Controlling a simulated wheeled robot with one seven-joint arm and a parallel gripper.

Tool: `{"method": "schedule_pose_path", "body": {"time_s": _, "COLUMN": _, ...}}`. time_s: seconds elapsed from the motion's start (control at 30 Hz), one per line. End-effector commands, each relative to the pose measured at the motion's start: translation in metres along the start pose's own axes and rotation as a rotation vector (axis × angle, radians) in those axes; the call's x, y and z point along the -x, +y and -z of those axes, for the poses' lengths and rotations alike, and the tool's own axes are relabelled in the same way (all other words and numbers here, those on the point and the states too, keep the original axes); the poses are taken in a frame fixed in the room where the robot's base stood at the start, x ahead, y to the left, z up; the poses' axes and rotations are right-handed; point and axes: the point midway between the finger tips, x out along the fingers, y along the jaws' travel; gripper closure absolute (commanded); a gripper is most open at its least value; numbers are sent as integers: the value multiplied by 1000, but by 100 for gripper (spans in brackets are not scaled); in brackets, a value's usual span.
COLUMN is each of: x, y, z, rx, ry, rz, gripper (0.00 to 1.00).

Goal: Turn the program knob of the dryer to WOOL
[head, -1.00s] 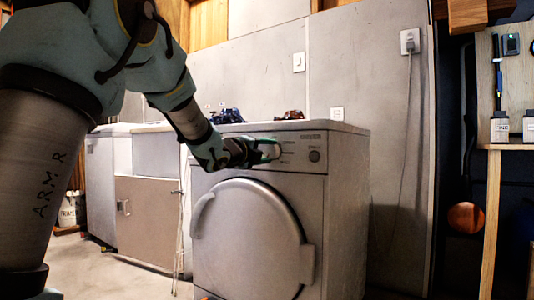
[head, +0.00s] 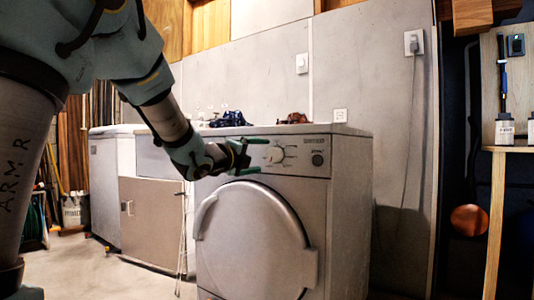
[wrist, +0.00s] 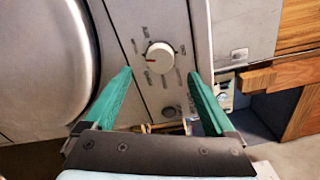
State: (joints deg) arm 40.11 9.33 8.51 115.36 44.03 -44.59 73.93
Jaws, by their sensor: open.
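The dryer (head: 345,205) is a grey front-loader with a round door. Its white program knob (head: 275,155) sits on the upper front panel and shows whole in the wrist view (wrist: 160,57). A red mark on the knob points left in the wrist view, towards one of several small labels around it; I cannot read which is WOOL. My gripper (head: 262,155) is open and empty, its green fingers spread wide. In the wrist view the fingertips (wrist: 161,73) stand on either side of the knob, apart from it.
A dark round button (head: 318,160) is right of the knob. A blue crumpled item (head: 230,119) and a reddish-brown one (head: 293,118) lie on the dryer top.

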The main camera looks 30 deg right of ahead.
Motion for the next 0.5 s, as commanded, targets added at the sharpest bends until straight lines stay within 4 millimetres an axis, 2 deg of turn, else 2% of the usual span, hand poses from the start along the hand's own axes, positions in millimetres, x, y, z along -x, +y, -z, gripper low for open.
{"method": "schedule_pose_path", "body": {"time_s": 0.03, "x": 11, "y": -2, "z": -1, "rx": 1, "ry": -1, "rz": -1, "gripper": 10}}
{"method": "schedule_pose_path", "body": {"time_s": 0.2, "x": 35, "y": -2, "z": -1, "rx": 1, "ry": -2, "rz": 1, "gripper": 10}}
{"method": "schedule_pose_path", "body": {"time_s": 0.5, "x": 46, "y": 0, "z": 0, "rx": 1, "ry": 1, "rz": 1, "gripper": 10}}
